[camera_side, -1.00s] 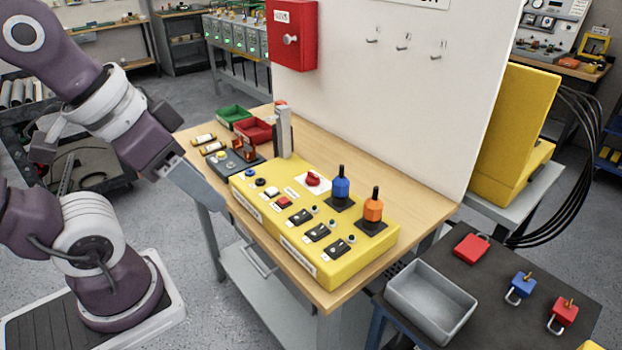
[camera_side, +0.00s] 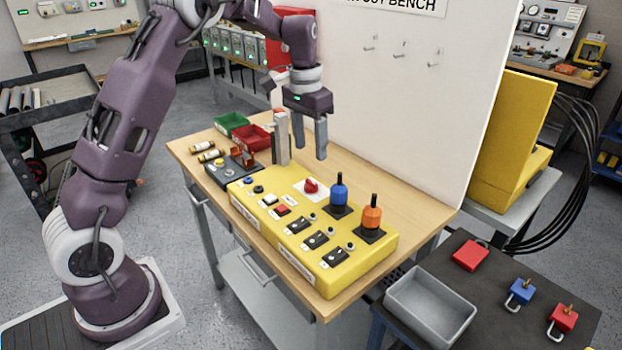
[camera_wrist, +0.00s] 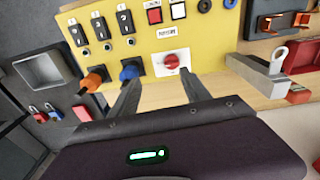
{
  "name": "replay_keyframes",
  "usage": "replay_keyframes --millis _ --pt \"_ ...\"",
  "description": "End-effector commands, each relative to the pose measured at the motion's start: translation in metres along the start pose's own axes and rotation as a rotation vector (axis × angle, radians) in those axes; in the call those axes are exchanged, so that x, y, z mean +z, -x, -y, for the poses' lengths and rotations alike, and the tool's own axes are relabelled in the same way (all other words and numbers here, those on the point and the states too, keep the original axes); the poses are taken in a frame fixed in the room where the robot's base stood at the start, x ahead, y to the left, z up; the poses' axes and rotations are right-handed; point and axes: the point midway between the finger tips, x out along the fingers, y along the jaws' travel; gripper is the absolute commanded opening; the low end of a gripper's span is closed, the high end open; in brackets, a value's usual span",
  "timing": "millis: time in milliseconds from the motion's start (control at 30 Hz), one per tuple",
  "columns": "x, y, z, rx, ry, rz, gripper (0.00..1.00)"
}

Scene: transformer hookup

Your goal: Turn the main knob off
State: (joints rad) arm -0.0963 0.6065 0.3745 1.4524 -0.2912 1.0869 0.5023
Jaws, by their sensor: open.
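The main knob is taken to be the red rotary knob (camera_side: 311,186) on a white plate on top of the yellow control panel (camera_side: 340,276). In the wrist view the red knob (camera_wrist: 171,61) sits on its white plate, between and beyond my two fingertips. My gripper (camera_side: 309,152) points down above the back part of the panel. It is open and empty, and its fingers are apart from the knob. In the wrist view the fingers (camera_wrist: 157,85) show on either side, below the knob plate.
A blue plug-like handle (camera_side: 339,190) and an orange one (camera_side: 372,217) stand right of the knob. A grey upright lever (camera_side: 282,138) stands to the left, near red (camera_side: 252,136) and green bins (camera_side: 230,122). A white wall board (camera_side: 400,110) rises behind.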

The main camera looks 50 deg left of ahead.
Motion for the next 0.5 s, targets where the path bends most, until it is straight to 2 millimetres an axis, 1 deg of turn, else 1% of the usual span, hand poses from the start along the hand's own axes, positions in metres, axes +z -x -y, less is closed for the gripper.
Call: replay_keyframes --millis 33,100,267,400,500 --pt "-0.009 -0.02 0.01 -0.012 -0.01 0.026 0.55" --pt "-0.016 -0.038 0.019 -0.021 -0.023 0.048 0.55" --pt "-0.019 -0.061 0.025 -0.026 -0.035 0.064 0.55" --pt "-0.017 -0.089 0.025 -0.025 -0.034 0.065 0.55" --pt "-0.016 -0.106 0.025 -0.026 -0.034 0.064 0.55"
